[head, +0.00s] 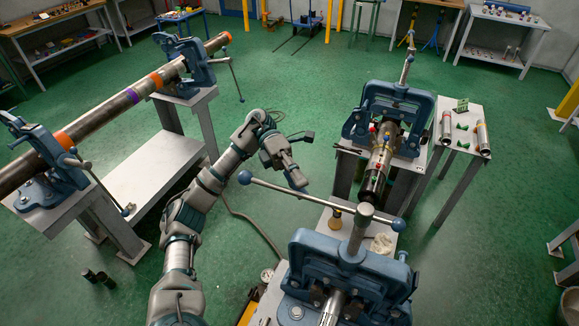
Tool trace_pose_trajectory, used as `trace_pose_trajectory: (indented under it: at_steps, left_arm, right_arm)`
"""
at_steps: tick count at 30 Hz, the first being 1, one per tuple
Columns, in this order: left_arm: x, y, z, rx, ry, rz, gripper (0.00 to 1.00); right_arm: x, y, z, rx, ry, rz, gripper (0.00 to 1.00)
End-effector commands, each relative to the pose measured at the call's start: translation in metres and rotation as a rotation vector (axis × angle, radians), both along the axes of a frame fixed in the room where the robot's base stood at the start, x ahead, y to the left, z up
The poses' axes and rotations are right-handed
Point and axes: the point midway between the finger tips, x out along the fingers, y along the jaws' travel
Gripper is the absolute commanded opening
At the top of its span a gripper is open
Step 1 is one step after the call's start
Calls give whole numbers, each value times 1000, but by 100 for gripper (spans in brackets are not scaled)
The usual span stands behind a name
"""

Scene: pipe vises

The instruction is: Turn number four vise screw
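Several blue pipe vises are in the head view; I can read no numbers on them. The nearest right vise (350,270) has an upright screw (361,222) with a long bar handle (335,204) across it. The handle has blue ball ends, at left (245,177) and right (398,225). My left gripper (296,180) points down beside the handle's left half and overlaps it in the picture. I cannot tell whether it touches the bar or whether its fingers are open. My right gripper is not in view.
Behind stands another right vise (388,115) holding a dark pipe (376,172). On the left, a long banded pipe (110,108) spans two vises, one far (185,62) and one near (50,165). A small table (458,165) with parts is at right. Green floor lies between.

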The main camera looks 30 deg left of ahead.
Motion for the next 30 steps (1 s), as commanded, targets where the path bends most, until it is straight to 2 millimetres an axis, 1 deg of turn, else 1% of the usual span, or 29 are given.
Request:
trace_pose_trajectory:
  at_steps: [1, 5, 18, 27, 28, 29, 30]
  left_arm:
    - [7, 11, 4, -4, -1, 4, 39]
    - [23, 40, 9, -6, -3, 3, 39]
    - [34, 60, 13, 2, -3, -2, 39]
    - [34, 63, 12, -2, -4, -1, 39]
    - [34, 63, 12, -2, -4, -1, 34]
    - [34, 63, 12, -3, -5, -1, 26]
    - [34, 63, 12, -8, -13, -1, 16]
  right_arm:
    - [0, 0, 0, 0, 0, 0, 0]
    - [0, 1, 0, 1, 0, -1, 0]
    - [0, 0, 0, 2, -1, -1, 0]
    - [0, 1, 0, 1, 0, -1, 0]
    - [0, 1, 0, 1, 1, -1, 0]
    - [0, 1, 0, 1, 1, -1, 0]
    - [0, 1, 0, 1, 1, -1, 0]
